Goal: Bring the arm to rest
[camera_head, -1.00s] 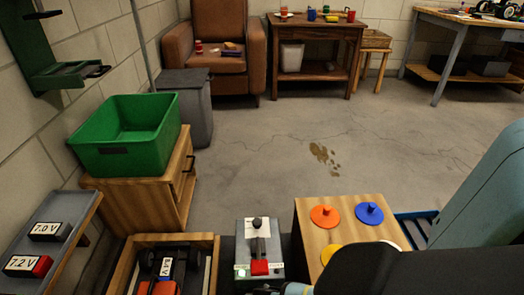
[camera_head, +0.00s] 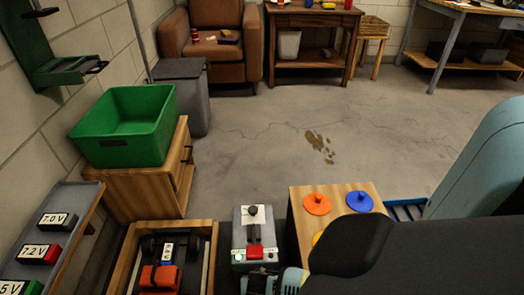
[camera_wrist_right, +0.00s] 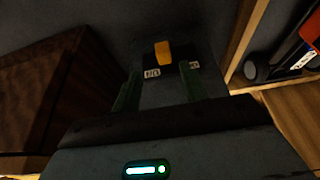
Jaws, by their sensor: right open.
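My right arm comes in from the right in the head view, and its dark link covers the lower right. Its gripper is mostly hidden there at the bottom edge. In the right wrist view my right gripper (camera_wrist_right: 158,74) is open, with two green fingers apart and nothing seen held. Just beyond the fingertips is a dark panel with an orange-yellow piece (camera_wrist_right: 163,53) and small white labels. In the head view a grey control box (camera_head: 240,232) with a black knob, a red piece and a lit green light stands right by the gripper. My left gripper is not in view.
An orange and black racecar (camera_head: 160,276) sits in a wooden tray (camera_head: 126,250), left of the control box. A wooden block (camera_head: 296,215) with coloured knobbed discs stands to the right. A green bin (camera_head: 125,125) and a battery shelf (camera_head: 75,205) are at left.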

